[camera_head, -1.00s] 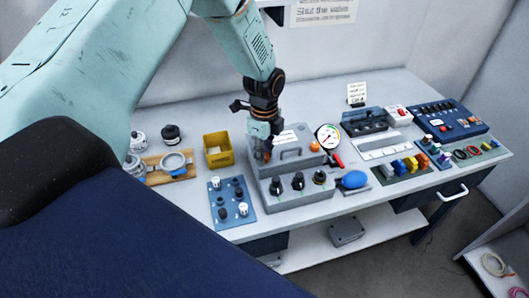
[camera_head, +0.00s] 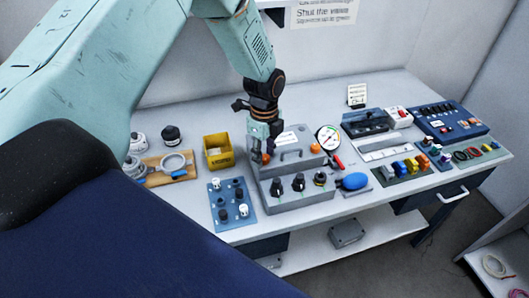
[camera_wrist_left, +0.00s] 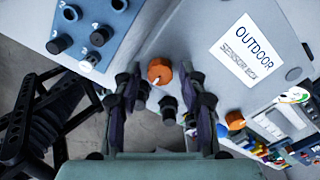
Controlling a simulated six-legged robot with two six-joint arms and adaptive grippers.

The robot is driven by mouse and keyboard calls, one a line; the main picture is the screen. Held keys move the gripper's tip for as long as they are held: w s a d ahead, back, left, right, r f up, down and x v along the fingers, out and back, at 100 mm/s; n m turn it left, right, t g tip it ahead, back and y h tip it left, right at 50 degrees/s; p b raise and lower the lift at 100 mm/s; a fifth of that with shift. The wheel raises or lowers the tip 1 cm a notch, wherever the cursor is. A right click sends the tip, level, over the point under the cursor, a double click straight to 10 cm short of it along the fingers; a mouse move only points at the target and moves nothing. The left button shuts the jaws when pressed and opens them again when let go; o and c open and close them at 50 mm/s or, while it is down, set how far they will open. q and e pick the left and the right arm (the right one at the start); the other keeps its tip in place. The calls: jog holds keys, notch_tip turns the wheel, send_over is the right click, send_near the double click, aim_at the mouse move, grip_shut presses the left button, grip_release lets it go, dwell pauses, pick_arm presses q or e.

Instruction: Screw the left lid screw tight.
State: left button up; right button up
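The grey sensor box (camera_head: 290,166) stands on the bench; its lid label reads "OUTDOOR SENSOR BOX" in the left wrist view (camera_wrist_left: 245,50). The left lid screw is an orange knob (camera_wrist_left: 158,72) with a white mark. The right lid screw (camera_head: 315,147) is also orange and stands clear of the gripper. My left gripper (camera_head: 262,146) points down at the box's left end and partly hides the left screw in the head view. In the left wrist view its fingers (camera_wrist_left: 160,85) are parted, one on each side of the left screw, with visible gaps. My right gripper is not in view.
Black knobs (camera_head: 299,184) stand at the box's front. A gauge (camera_head: 328,136) and red handle are at its right. A blue knob panel (camera_head: 247,188) and yellow bin (camera_head: 218,151) are to the left.

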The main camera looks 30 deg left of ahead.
aim_at(264, 157)
pick_arm(q)
jog(key=shift+o, duration=0.2)
notch_tip(264, 157, up, 12)
dwell(0.6)
jog(key=shift+f, duration=0.1)
dwell(0.4)
